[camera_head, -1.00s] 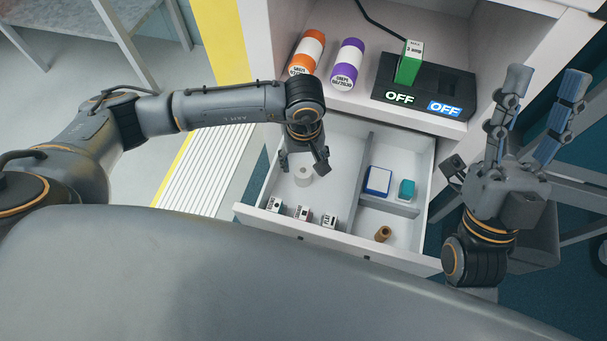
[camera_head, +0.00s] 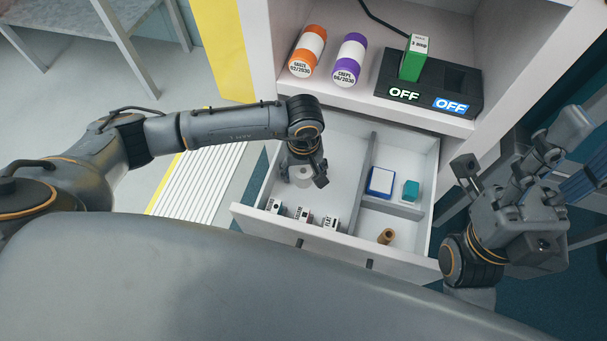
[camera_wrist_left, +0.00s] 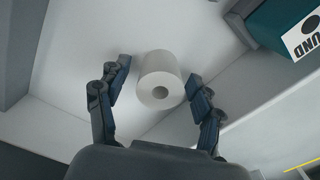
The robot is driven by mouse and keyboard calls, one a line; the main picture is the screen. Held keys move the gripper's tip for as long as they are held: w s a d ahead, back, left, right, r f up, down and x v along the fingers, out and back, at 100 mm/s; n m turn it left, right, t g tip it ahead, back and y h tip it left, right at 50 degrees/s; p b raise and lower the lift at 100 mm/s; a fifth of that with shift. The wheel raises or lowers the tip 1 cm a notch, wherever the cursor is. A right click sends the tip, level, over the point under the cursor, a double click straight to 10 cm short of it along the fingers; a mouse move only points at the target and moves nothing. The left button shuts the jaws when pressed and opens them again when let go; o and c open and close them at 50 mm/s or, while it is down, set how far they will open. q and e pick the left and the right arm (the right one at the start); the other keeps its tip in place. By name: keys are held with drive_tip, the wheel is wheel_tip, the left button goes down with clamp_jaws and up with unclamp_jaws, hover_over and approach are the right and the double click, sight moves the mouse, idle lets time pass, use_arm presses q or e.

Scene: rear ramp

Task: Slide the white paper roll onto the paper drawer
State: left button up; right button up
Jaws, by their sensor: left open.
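The white paper roll (camera_head: 302,177) stands in the left compartment of the open drawer (camera_head: 345,233). My left gripper (camera_head: 304,178) reaches down into that compartment over the roll. In the left wrist view its two fingers (camera_wrist_left: 157,95) are open, one on each side of the roll, with a gap on both sides. My right gripper (camera_head: 530,150) is raised to the right of the drawer, away from the roll; its fingers overlap, so its opening is unclear.
Several small labelled boxes (camera_head: 303,216) line the drawer's front left. A blue-and-white box (camera_head: 381,181), a teal item (camera_head: 411,190) and a brown roll (camera_head: 386,236) lie in the right compartments. Orange (camera_head: 307,50) and purple (camera_head: 349,60) cylinders and a black OFF panel (camera_head: 455,80) occupy the shelf above.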

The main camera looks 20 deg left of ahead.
use_arm(q)
drive_tip(key=shift+c, duration=0.4)
drive_tip(key=c, duration=1.2)
drive_tip(key=shift+o, duration=0.2)
